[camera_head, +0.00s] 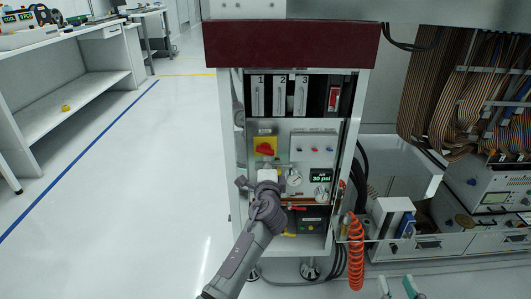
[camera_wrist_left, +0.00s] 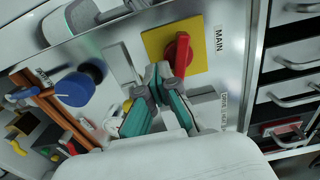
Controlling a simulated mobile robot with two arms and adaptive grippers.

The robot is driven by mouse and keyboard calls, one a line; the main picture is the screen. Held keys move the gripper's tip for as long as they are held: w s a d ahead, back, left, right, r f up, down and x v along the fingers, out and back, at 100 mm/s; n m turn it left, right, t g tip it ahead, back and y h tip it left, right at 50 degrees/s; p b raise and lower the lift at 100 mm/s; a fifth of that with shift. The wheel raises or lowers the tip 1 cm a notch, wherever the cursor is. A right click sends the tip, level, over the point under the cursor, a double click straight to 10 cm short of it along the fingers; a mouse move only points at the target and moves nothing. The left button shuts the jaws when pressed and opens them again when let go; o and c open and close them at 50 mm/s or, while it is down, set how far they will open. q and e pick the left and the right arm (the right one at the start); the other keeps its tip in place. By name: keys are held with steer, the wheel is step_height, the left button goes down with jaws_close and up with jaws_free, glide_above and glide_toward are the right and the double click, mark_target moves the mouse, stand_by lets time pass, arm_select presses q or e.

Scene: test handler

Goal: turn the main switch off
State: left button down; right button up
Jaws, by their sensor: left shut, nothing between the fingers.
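The main switch is a red rotary handle (camera_head: 265,149) on a yellow plate on the cabinet's front panel. In the left wrist view the red handle (camera_wrist_left: 182,54) lies roughly parallel to the MAIN label (camera_wrist_left: 219,40) beside its yellow plate (camera_wrist_left: 155,44). My left gripper (camera_head: 267,176) is just below the switch in the head view. In the left wrist view its teal fingers (camera_wrist_left: 160,84) are shut and empty, tips close to one end of the handle; I cannot tell whether they touch. My right gripper's fingertips (camera_head: 398,286) show apart at the bottom edge.
Numbered slots (camera_head: 281,95) sit above the switch. A gauge (camera_head: 295,179), small buttons (camera_head: 315,149) and a 30 psi display (camera_head: 321,176) are close by on the right. A coiled orange hose (camera_head: 356,250) hangs at the cabinet's right. The floor on the left is clear.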

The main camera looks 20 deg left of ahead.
arm_select(q)
steer(key=shift+d+r, duration=0.2)
steer(key=shift+w+d+r, duration=0.1)
steer(key=shift+d, duration=0.1)
arm_select(e)
steer(key=shift+d+f, duration=0.15)
steer(key=shift+f, duration=0.05)
arm_select(q)
steer(key=p+v, duration=0.2)
steer(key=v, duration=0.5)
steer(key=shift+f, duration=0.2)
arm_select(e)
steer(key=s+d+f+g+h, duration=0.1)
steer(key=s+d+f+g, duration=0.1)
steer(key=s+f+g, duration=0.3)
steer(key=shift+d+f+g+h, duration=0.25)
steer(key=shift+f+g+h, duration=0.25)
steer(key=shift+f, duration=1.2)
